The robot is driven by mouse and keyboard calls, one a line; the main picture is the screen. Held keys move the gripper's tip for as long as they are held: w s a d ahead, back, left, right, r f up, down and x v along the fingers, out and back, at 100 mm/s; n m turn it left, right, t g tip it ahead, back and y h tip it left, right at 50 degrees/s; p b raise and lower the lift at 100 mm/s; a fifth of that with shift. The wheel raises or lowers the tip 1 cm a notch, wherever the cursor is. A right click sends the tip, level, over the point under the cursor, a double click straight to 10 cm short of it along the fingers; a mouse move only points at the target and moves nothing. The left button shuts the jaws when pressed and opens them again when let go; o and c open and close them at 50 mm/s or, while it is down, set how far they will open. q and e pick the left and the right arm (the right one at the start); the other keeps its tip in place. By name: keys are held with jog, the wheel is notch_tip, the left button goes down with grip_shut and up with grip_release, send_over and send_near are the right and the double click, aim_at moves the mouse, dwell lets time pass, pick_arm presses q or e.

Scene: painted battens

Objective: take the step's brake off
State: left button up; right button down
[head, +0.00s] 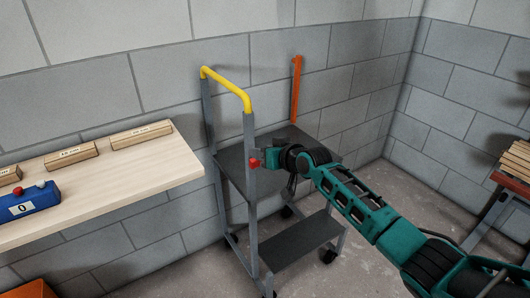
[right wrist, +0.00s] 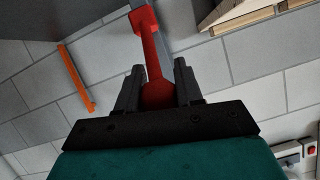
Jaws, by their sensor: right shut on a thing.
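The step (head: 249,185) is a grey wheeled frame with dark treads and a yellow handrail (head: 227,85). It stands upright against the block wall. A red brake lever (head: 254,163) sits on its near right post. In the right wrist view the red lever (right wrist: 152,50) runs up from between the two dark fingers to a square red block on a grey post. My right gripper (head: 264,160) is shut on the lever's rounded end, which is partly hidden by the fingers. My left gripper is in neither view.
A pale wooden bench (head: 150,180) at left bears several labelled wood blocks and a blue box (head: 30,203) with buttons. An orange batten (head: 296,90) leans on the wall behind the step. A rack with battens (head: 515,165) stands at right. The floor between is clear.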

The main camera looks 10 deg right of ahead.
dwell(0.5)
jog(key=c, duration=0.8)
grip_release()
jog(key=shift+f, duration=0.1)
jog(key=p+v, duration=0.2)
jog(key=v, duration=1.1)
jog(key=shift+w, duration=0.15)
jog(key=shift+c, duration=0.3)
